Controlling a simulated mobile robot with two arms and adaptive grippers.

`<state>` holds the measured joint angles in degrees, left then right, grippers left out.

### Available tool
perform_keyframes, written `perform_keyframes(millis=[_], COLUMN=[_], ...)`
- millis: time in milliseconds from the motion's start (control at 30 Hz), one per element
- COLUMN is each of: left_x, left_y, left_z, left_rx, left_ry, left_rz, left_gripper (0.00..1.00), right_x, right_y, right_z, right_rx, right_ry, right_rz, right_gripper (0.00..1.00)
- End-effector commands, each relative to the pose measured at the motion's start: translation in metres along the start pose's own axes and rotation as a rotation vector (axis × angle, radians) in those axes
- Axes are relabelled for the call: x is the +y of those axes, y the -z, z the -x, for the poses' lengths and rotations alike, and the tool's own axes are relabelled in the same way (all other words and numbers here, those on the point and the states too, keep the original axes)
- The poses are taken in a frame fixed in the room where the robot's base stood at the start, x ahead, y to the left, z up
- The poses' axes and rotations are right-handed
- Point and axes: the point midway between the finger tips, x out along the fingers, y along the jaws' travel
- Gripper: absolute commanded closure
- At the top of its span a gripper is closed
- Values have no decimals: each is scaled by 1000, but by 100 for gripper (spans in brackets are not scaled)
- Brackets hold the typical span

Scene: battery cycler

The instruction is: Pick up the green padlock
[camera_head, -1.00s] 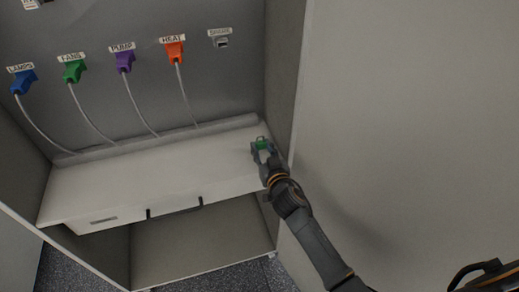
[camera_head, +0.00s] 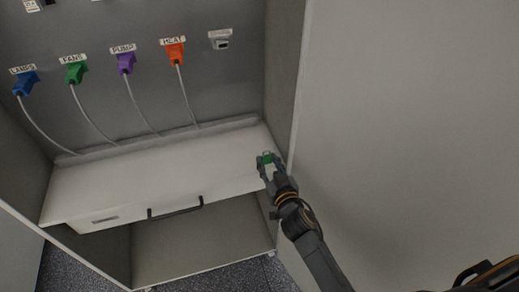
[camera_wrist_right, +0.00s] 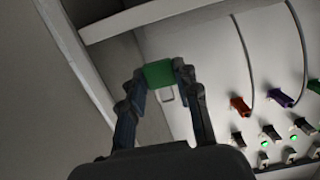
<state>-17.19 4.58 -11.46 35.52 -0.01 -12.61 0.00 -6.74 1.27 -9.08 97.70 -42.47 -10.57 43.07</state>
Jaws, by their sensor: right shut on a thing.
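The green padlock (camera_head: 267,158) is at the right end of the white shelf in the head view. My right gripper (camera_head: 268,166) is shut on it, with one finger on each side. In the right wrist view the green padlock (camera_wrist_right: 158,74) sits between the fingertips of my right gripper (camera_wrist_right: 160,80), and its metal shackle points away from the green body. Whether the padlock touches the shelf or is lifted just above it, I cannot tell. My left gripper is not in view.
The white shelf (camera_head: 150,180) has a drawer with a dark handle (camera_head: 175,208) and a clear top. Blue (camera_head: 26,83), green (camera_head: 75,72), purple (camera_head: 125,63) and orange (camera_head: 175,53) plugs sit on the back panel. A side wall (camera_head: 285,80) stands close to my right gripper.

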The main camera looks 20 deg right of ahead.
Motion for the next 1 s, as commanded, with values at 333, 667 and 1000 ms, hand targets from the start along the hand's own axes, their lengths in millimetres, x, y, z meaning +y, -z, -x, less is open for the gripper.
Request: perform_keyframes(millis=[333, 667, 1000], left_x=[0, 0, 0], left_y=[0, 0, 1], left_z=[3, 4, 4], left_rx=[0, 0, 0], left_ry=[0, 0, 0], left_rz=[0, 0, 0], left_gripper=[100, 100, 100], right_x=[0, 0, 0], right_y=[-1, -4, -5], right_z=[21, 41, 52], right_rx=[1, 1, 2], right_ry=[0, 0, 0], right_rz=[-1, -1, 0], right_gripper=[91, 91, 91])
